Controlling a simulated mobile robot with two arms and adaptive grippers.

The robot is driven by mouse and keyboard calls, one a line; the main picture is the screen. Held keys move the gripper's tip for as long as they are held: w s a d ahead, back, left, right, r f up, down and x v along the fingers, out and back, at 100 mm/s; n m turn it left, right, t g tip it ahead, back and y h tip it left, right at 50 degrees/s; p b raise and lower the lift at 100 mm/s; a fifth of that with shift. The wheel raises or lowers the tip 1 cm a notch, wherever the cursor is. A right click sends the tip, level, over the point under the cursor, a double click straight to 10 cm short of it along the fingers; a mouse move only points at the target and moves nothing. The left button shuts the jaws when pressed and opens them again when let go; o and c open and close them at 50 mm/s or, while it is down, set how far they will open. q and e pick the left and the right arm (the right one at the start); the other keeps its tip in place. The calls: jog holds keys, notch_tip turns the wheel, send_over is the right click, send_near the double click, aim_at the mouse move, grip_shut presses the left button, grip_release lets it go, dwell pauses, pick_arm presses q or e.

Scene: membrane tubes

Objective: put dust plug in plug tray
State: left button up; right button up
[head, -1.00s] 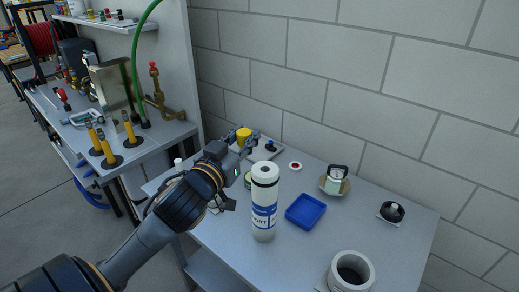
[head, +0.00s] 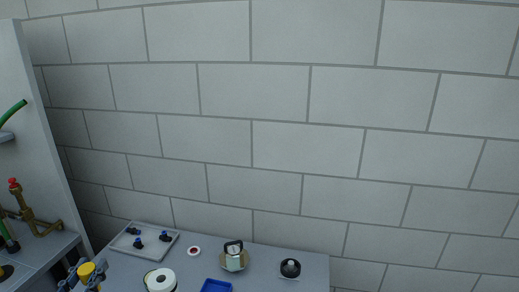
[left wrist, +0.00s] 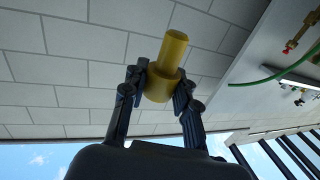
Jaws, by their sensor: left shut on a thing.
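The yellow dust plug (left wrist: 166,68) is held between the fingertips of my left gripper (left wrist: 157,86), with its narrower stem sticking out past the fingers. An open blue tray (head: 216,286) shows at the bottom edge, mostly cut off. I take it to be the plug tray, though no label shows. The held plug is apart from it, to its left. My right gripper is not in view.
A pale grey tray (head: 122,246) with dark fittings stands at the back left of the table. A white cylinder (head: 160,281), a small red-and-white disc (head: 194,251), a gauge (head: 234,256) and a black knob (head: 290,268) are nearby. A block wall (head: 280,140) stands behind.

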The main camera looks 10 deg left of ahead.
pick_arm(q)
jog(key=s+d+f+h+b, duration=0.1)
jog(key=d+f+b, duration=0.3)
jog(key=f, duration=0.3)
jog(key=s+d+f+b, duration=0.1)
jog(key=d+f+b, duration=0.2)
jog(key=f, duration=0.4)
jog(key=d+f+m+h+b, duration=0.1)
jog(key=d+f+b, duration=0.1)
jog(key=d+f, duration=0.2)
jog(key=s+d+f+m+h+b, duration=0.1)
jog(key=d+f+b, duration=0.2)
jog(key=d, duration=0.6)
jog(key=shift+f+b, duration=0.3)
jog(key=shift+f, duration=0.35)
